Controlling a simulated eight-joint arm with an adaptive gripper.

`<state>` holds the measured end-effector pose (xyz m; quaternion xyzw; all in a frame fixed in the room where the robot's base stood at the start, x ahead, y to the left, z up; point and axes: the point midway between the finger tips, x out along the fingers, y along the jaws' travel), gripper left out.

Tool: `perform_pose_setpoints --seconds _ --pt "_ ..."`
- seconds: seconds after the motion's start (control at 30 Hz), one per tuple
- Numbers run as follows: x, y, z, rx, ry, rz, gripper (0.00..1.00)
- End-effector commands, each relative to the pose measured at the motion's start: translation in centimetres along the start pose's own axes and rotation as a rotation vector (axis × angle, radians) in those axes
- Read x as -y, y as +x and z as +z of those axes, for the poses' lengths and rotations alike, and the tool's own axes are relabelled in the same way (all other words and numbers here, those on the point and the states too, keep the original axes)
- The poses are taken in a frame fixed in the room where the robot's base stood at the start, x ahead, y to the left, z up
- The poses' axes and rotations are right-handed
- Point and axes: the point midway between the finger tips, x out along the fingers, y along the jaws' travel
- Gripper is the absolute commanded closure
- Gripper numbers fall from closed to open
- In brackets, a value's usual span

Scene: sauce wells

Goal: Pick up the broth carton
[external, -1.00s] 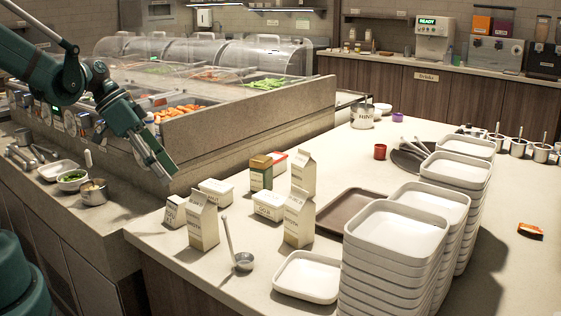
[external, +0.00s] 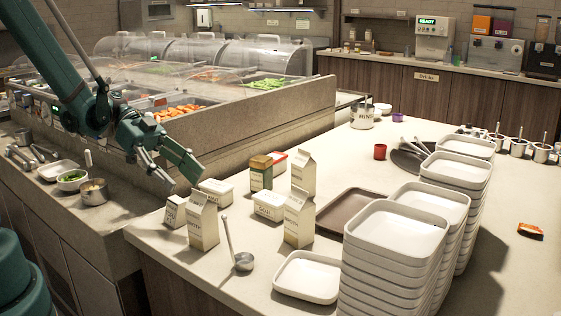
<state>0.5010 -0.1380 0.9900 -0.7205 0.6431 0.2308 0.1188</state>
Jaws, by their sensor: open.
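Several cream gable-top cartons stand upright on the counter: a front left carton (external: 203,222), a front middle carton (external: 298,218) and a back carton (external: 303,172). Their labels are too small to read surely, so I cannot tell which one is the broth carton. My gripper (external: 182,181) is open and empty, fingers pointing down and to the right. In the picture it is just above and left of the front left carton, apart from it as far as I can see.
A small box (external: 175,212), white tubs (external: 268,206) and a green-brown box (external: 260,173) crowd the cartons. A food bar's low wall (external: 240,125) rises behind.

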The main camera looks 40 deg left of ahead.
Motion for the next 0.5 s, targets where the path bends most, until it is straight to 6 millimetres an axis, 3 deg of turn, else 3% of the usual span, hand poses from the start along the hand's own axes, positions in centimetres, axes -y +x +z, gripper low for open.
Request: perform_pose_setpoints --seconds 0.5 --pt "-0.23 -0.16 -0.04 -0.112 0.168 0.054 0.48"
